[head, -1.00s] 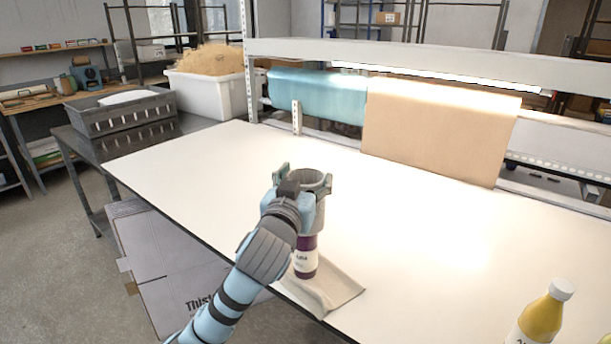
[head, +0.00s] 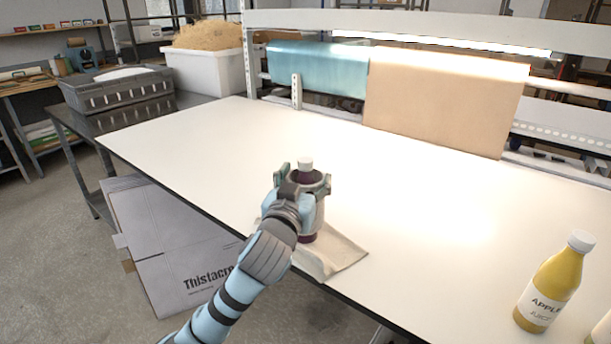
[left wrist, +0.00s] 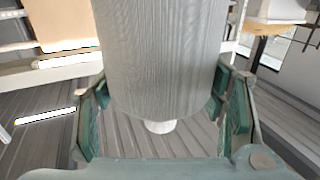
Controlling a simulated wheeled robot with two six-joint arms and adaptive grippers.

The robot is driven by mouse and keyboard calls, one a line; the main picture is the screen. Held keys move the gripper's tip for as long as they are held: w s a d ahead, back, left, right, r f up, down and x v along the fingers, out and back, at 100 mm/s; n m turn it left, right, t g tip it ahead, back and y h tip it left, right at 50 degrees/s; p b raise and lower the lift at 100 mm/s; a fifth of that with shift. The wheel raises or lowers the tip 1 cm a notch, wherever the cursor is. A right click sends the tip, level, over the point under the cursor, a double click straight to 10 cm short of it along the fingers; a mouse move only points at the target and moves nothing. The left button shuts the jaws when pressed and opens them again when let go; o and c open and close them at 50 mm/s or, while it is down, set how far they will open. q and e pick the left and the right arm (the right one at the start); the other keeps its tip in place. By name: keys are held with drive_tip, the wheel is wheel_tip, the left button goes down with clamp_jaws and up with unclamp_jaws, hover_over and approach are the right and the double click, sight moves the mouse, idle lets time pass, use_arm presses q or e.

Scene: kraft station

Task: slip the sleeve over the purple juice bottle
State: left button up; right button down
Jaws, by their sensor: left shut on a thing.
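The grey sleeve (head: 317,215) is around the purple juice bottle (head: 306,164), which stands upright on a beige cloth. The bottle's white cap and dark neck stick out above the sleeve's top rim, and a purple strip shows below it. My left gripper (head: 302,180) is shut on the sleeve, with a finger on either side near its top. In the left wrist view the ribbed sleeve (left wrist: 158,60) fills the middle between the green finger pads (left wrist: 163,112), and the white cap (left wrist: 160,127) shows past its edge. My right gripper is not in view.
The beige cloth (head: 343,262) lies at the white table's (head: 420,215) front edge. A yellow apple juice bottle (head: 550,290) stands at the right, with part of another beside it. A grey crate (head: 118,90) and a white bin (head: 205,68) are back left. The table's middle is clear.

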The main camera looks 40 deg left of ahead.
sight(306, 159)
use_arm(q)
drive_tip(key=shift+f+b, duration=0.3)
drive_tip(key=shift+f, duration=0.35)
drive_tip(key=o, duration=0.8)
wheel_tip(306, 159, up, 10)
drive_tip(key=shift+d+r, duration=0.1)
idle(0.3)
